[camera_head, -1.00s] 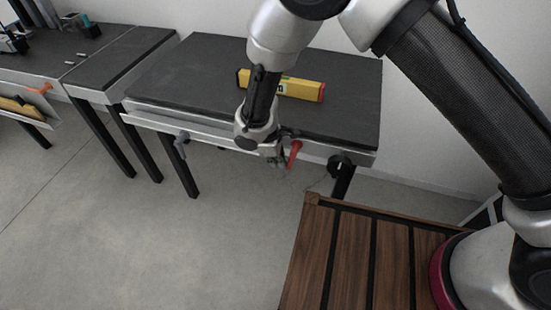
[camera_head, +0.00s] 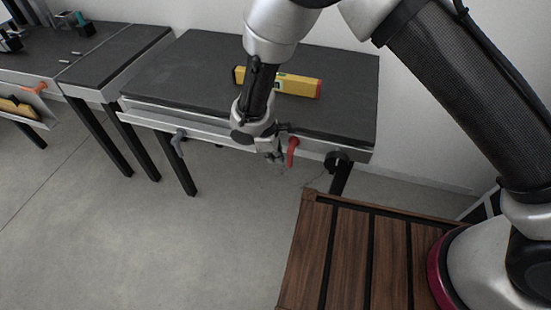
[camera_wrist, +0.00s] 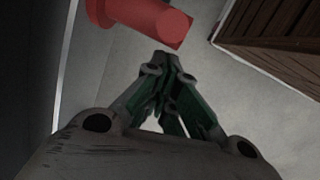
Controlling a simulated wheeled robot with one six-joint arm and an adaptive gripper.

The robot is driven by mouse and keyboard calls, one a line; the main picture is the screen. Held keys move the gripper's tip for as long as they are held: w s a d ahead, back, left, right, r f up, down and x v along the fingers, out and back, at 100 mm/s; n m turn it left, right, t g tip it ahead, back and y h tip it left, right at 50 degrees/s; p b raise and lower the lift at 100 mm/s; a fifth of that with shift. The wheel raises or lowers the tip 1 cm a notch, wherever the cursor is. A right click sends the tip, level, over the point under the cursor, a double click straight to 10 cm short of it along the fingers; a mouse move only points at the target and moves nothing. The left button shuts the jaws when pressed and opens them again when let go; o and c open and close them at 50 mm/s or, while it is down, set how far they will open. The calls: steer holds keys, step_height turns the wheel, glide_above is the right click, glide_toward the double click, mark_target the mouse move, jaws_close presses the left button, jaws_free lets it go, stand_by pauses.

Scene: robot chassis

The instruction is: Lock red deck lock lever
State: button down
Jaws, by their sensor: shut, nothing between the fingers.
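The red lever (camera_head: 292,151) is on the front edge of the table, near its right end, and hangs roughly downward with a slight tilt. It also shows large at the top of the wrist view (camera_wrist: 150,17), with its round end toward the right. My gripper (camera_head: 279,158) is just left of the lever, in front of the table's edge. In the wrist view my gripper's fingers (camera_wrist: 168,62) meet at the tips, with nothing between them. The tips lie just below the lever in that picture; I cannot tell if they touch it.
A yellow level (camera_head: 300,87) lies on the dark table (camera_head: 190,70). A grey lever (camera_head: 178,141) is on the table's front edge at left, and a black knob (camera_head: 338,161) is right of the red lever. A second table (camera_head: 115,62) stands at left.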

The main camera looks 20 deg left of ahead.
steer(key=v, duration=1)
steer(key=shift+r, duration=0.2)
steer(key=d+r+m+g, duration=0.1)
steer(key=d+r+m, duration=0.3)
steer(key=d+r, duration=0.5)
steer(key=s+d+r+m, duration=0.1)
steer(key=d+r+m, duration=0.35)
steer(key=d, duration=0.85)
steer(key=d+r+m+g, duration=0.1)
steer(key=d+r+m, duration=0.1)
steer(key=d+r, duration=0.75)
steer(key=s+d+r+m+t+y, duration=0.1)
steer(key=s+d+r+m, duration=0.3)
steer(key=d, duration=0.6)
steer(key=s+d+r+m+t, duration=0.3)
steer(key=s+d+r+m, duration=0.1)
steer(key=d, duration=0.7)
steer(key=shift+s+d+r+m+t+y, duration=0.2)
steer(key=shift+s+r+m+t+y, duration=0.25)
steer(key=shift+r, duration=0.4)
